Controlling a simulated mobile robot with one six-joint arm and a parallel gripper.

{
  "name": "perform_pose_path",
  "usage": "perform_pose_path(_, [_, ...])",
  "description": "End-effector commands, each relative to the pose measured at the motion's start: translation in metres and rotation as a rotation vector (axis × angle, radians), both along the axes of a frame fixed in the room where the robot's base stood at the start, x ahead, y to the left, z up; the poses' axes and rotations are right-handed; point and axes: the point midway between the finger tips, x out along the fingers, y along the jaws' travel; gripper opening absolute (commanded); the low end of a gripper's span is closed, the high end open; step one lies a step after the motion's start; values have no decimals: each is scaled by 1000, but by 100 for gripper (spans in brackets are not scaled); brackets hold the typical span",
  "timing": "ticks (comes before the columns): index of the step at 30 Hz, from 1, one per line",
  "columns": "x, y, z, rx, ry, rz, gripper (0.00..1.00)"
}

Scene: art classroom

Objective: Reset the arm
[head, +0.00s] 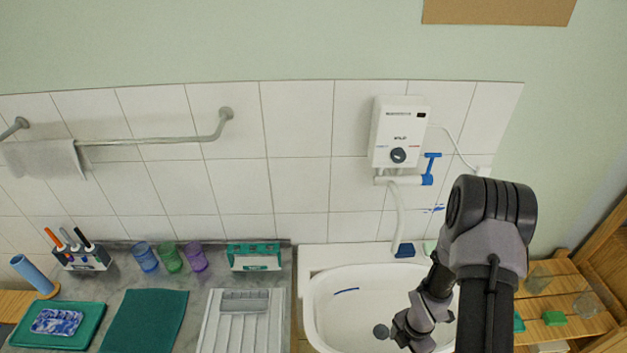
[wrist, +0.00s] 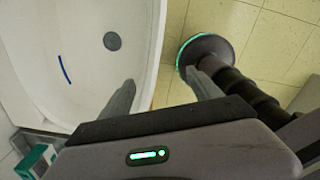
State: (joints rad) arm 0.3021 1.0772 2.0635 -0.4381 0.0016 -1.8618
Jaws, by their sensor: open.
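My arm comes down at the right of the head view, and my gripper (head: 408,332) hangs over the right part of the white sink (head: 330,310). In the wrist view the two grey fingers of my gripper (wrist: 165,88) stand wide apart with nothing between them. The sink (wrist: 85,95) fills the left of that view, with its dark drain (wrist: 112,41) and a blue mark (wrist: 65,70) inside. The fingers lie near the sink's rim in that view. The fingertips are hard to make out in the head view.
A water heater (head: 400,132) with a blue-handled tap (head: 430,170) is on the tiled wall. Left of the sink, the counter holds a ribbed drainer (head: 240,325), a teal box (head: 254,256), cups (head: 170,257) and a green tray (head: 85,332). Wooden shelving (head: 570,290) stands right.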

Motion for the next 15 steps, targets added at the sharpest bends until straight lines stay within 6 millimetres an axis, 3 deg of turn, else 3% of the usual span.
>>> perform_pose_path(6, [35,-4,46,-47,-76,-320,73])
perform_pose_path(15, [48,15,128,-13,-211,-893,73])
